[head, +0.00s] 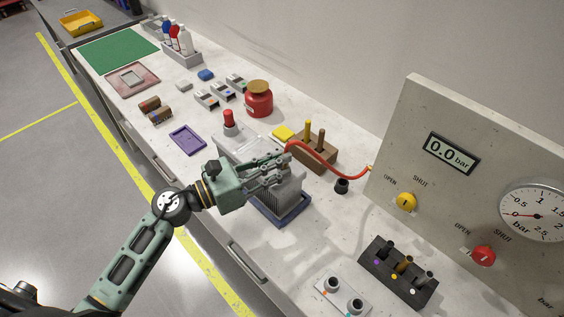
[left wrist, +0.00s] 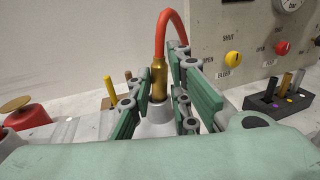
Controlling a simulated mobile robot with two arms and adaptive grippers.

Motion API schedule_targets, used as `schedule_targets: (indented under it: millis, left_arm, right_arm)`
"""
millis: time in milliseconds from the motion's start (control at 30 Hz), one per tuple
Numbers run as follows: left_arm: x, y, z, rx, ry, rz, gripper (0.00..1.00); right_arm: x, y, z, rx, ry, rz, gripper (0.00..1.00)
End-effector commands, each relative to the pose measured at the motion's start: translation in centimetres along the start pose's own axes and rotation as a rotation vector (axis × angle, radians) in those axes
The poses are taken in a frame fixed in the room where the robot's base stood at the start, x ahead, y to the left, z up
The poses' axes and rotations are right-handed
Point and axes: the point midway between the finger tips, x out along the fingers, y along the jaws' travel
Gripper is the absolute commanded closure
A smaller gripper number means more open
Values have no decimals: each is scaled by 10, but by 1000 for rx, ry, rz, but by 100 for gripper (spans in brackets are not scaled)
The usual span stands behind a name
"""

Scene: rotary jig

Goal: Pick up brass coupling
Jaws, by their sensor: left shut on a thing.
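The brass coupling (left wrist: 158,80) stands upright between my left fingers in the left wrist view, at the end of a red hose (head: 330,160). It sits at the top of a pale grey cone-shaped fitting (left wrist: 157,122); I cannot tell whether it is seated or just above it. My left gripper (head: 280,166) is shut on the coupling, over a grey finned block (head: 288,196) on a blue tray (head: 290,219). In the head view the fingers hide the coupling. My right gripper is not in view.
The hose runs to an upright panel (head: 425,120) with a 0.0 bar display, a yellow knob (head: 405,202) and a red knob (head: 483,256). A wooden block with pegs (head: 314,155) and a red jar (head: 259,100) stand behind. A black peg holder (head: 398,270) is front right.

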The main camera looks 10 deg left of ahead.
Motion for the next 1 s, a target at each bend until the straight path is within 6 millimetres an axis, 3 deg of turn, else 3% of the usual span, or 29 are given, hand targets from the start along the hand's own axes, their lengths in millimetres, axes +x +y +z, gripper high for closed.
schedule_targets:
  millis: [233, 433, 700, 1000]
  left_arm:
    - [-1, 6, 15, 12, -4, 14, 100]
    - [-1, 4, 48, 17, -7, 7, 100]
    - [34, -48, 86, 2, -8, 4, 100]
    - [58, -84, 106, 0, -8, 4, 100]
  right_arm:
    - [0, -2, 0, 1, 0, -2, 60]
    - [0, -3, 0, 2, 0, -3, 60]
    - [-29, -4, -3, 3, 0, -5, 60]
    - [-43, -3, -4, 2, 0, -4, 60]
